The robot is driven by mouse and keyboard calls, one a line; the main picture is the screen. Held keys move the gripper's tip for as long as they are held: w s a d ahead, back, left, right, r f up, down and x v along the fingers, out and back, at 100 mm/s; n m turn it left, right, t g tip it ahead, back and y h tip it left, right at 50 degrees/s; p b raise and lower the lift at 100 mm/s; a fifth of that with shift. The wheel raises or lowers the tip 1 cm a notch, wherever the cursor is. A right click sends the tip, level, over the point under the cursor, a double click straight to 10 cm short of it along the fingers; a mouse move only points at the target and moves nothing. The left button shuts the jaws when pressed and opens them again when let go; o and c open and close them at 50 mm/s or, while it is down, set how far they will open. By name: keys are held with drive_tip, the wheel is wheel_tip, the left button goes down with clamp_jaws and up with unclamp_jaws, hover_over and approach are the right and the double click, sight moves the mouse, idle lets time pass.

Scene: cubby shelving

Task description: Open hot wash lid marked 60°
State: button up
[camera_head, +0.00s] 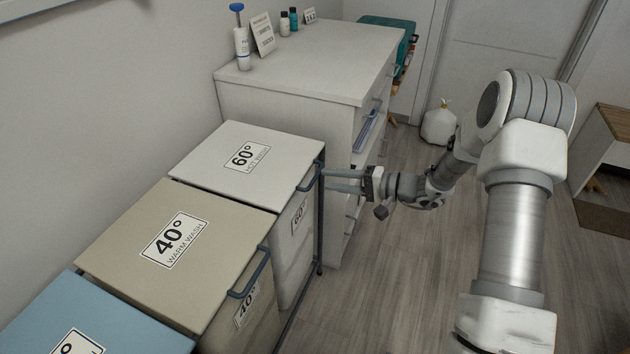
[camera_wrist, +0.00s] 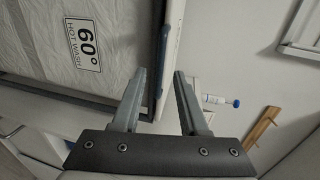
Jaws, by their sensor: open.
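The white hot wash lid (camera_head: 244,158) marked 60° lies flat and closed on its bin in the head view. A dark blue-grey bar handle (camera_head: 311,177) is fixed along its front edge. My gripper (camera_head: 328,181) points at this handle from the right, its two fingers apart and their tips close to it. In the wrist view, my gripper (camera_wrist: 160,72) is open, with the lid's pale edge (camera_wrist: 174,25) running between the fingertips. The bin's front label (camera_wrist: 84,45) reads 60° hot wash. I cannot tell whether a finger touches the handle.
The beige 40° lid (camera_head: 168,245) and a blue lid (camera_head: 82,318) are closed to the near left. A white cabinet (camera_head: 310,62) stands just behind the 60° bin, with a pump bottle (camera_head: 241,45) on top. A white bag (camera_head: 440,122) sits on the floor. Open floor lies to the right.

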sight(315, 177)
drive_tip(key=shift+b+x, duration=0.4)
drive_tip(key=shift+x, duration=2.25)
drive_tip(key=c, duration=0.6)
clamp_jaws()
